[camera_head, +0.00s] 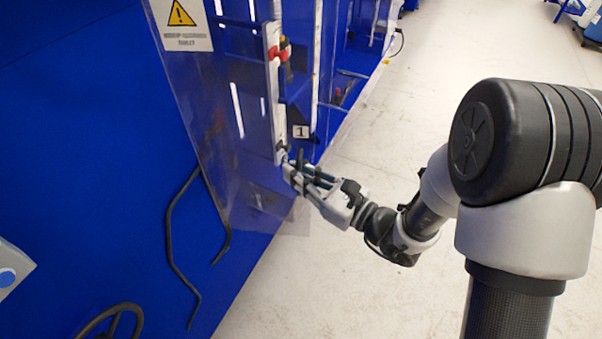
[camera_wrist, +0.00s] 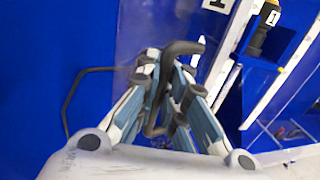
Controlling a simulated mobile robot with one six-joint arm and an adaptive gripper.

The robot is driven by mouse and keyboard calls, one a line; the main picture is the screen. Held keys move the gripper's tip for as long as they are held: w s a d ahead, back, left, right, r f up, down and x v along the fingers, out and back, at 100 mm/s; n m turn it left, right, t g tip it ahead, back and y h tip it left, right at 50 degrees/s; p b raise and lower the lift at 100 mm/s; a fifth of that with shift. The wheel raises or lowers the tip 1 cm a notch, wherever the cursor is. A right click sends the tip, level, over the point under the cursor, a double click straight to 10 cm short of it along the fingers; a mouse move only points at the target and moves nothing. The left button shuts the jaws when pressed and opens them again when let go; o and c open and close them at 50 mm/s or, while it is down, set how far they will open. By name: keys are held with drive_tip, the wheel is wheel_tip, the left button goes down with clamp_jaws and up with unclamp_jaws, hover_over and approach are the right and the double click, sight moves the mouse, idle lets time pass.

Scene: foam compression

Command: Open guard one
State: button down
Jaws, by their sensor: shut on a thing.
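The guard is a clear panel (camera_head: 205,110) with a yellow warning label (camera_head: 182,25) at its top, on the blue machine. A label reading 1 (camera_head: 300,131) is behind its right edge. My gripper (camera_head: 298,178) is at the panel's lower right edge. In the wrist view my gripper (camera_wrist: 168,95) is shut on a black handle (camera_wrist: 182,50), which shows between and above the fingers. The panel stands out from the machine at an angle. In the head view the fingers hide most of the handle.
A bent black bar (camera_head: 172,225) and a black handwheel (camera_head: 110,320) are on the blue face at left. Red parts (camera_head: 283,52) show on the machine frame. The pale floor (camera_head: 345,285) below my arm is clear.

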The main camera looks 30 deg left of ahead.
drive_tip(key=shift+s+d+f, duration=0.1)
drive_tip(key=shift+f, duration=0.15)
drive_tip(key=c, duration=2.1)
unclamp_jaws()
drive_tip(key=shift+o, duration=0.5)
drive_tip(key=shift+d+r, duration=0.1)
drive_tip(key=shift+r, duration=0.1)
drive_tip(key=s+d, duration=0.2)
drive_tip(key=d, duration=0.9)
drive_tip(key=shift+s+d, duration=0.15)
drive_tip(key=shift+d, duration=0.2)
